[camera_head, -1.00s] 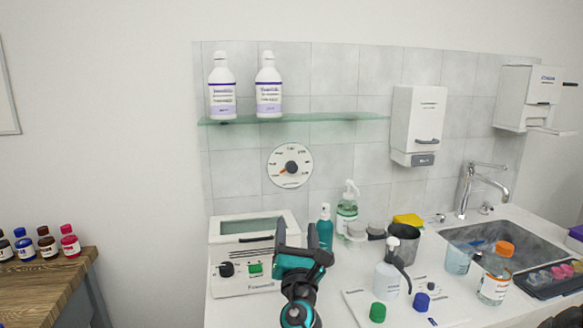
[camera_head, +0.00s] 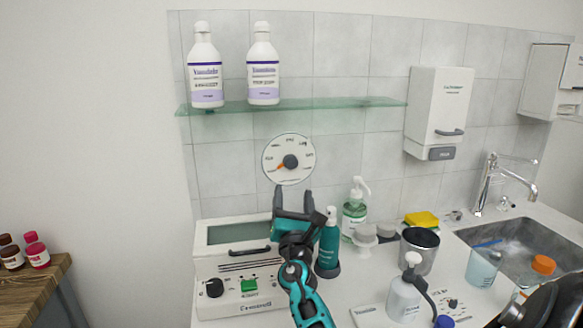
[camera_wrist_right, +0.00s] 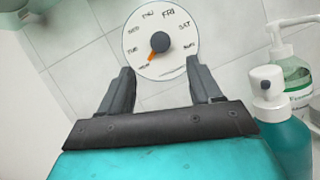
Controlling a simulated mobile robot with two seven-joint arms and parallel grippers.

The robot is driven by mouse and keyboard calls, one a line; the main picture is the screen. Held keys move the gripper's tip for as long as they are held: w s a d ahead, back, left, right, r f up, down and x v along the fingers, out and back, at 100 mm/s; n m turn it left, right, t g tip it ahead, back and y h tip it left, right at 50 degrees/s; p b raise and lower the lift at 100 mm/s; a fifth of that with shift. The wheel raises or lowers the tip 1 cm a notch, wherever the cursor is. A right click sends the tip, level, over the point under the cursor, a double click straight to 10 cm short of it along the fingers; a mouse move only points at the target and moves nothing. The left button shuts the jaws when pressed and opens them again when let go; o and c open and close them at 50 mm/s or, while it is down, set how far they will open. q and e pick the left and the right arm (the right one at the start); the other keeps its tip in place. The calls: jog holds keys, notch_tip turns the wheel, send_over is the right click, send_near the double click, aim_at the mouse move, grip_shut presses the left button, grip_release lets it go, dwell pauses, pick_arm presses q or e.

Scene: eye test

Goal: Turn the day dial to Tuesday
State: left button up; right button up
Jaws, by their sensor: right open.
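The day dial (camera_head: 288,146) is a white disc with printed day names on the tiled wall below the glass shelf. It has a dark grey knob (camera_head: 291,162) in its middle with an orange pointer. In the right wrist view the dial (camera_wrist_right: 176,62) shows its pointer (camera_wrist_right: 152,56) aimed at MON, with TUE the label just above that. My right gripper (camera_head: 293,193) is open and empty, just below the dial in the head view. In the right wrist view its two fingers (camera_wrist_right: 163,84) stand apart, and the dial shows beyond them. My left gripper is not in view.
A glass shelf (camera_head: 340,105) with two white bottles is above the dial. Below are a white device (camera_head: 212,268), a teal spray bottle (camera_head: 328,250) and a green soap pump (camera_head: 354,215). A towel dispenser (camera_head: 437,105) hangs to the right. The wall around the dial is clear.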

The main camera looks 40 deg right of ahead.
aim_at(291, 164)
jog(key=b+x, duration=0.1)
jog(key=x, duration=0.9)
jog(key=shift+f, duration=0.1)
jog(key=c, duration=1)
